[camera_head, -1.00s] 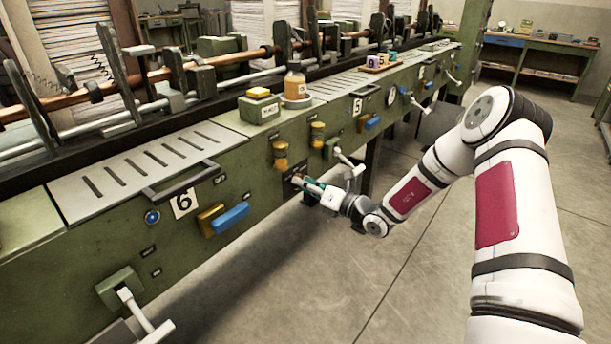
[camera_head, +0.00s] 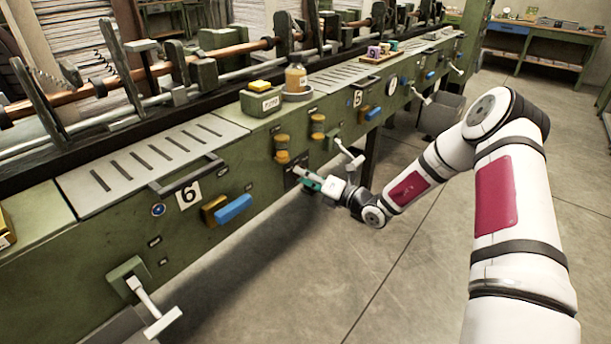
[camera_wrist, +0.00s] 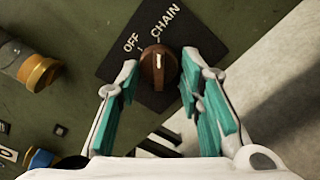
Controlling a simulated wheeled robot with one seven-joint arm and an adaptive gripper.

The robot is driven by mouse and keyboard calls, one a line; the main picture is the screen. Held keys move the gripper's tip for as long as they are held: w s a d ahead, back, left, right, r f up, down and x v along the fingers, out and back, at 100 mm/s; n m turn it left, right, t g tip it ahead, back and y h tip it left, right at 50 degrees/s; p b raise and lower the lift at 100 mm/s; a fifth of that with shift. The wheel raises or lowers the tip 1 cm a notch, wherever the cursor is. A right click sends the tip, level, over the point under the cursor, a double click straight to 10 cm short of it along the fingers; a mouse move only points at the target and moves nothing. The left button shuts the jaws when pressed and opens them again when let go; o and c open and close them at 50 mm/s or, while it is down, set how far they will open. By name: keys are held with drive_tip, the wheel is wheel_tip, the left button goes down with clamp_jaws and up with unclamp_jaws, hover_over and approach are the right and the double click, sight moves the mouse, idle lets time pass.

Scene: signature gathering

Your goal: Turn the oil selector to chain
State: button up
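The oil selector is a brown knob (camera_wrist: 158,70) with a white mark, on a black plate (camera_wrist: 112,72) lettered OFF and CHAIN. In the wrist view its white mark points up the picture, toward the start of the word CHAIN. My gripper (camera_wrist: 160,84) has its teal-padded fingers spread, one on each side of the knob. A gap shows between knob and pads; contact cannot be told. In the head view my gripper (camera_head: 306,181) is at the dark plate on the green machine's front, and the knob is too small to make out.
A yellow-brown cylindrical fitting (camera_wrist: 38,72) is left of the plate. A white-handled lever (camera_head: 350,156) sticks out just right of my gripper, and another lever (camera_head: 150,300) is at lower left. Blue and yellow blocks (camera_head: 228,209) stand out under number 6. The floor (camera_head: 300,290) in front is clear.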

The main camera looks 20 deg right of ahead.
drive_tip(key=shift+o, duration=1.1)
drive_tip(key=v, duration=1.2)
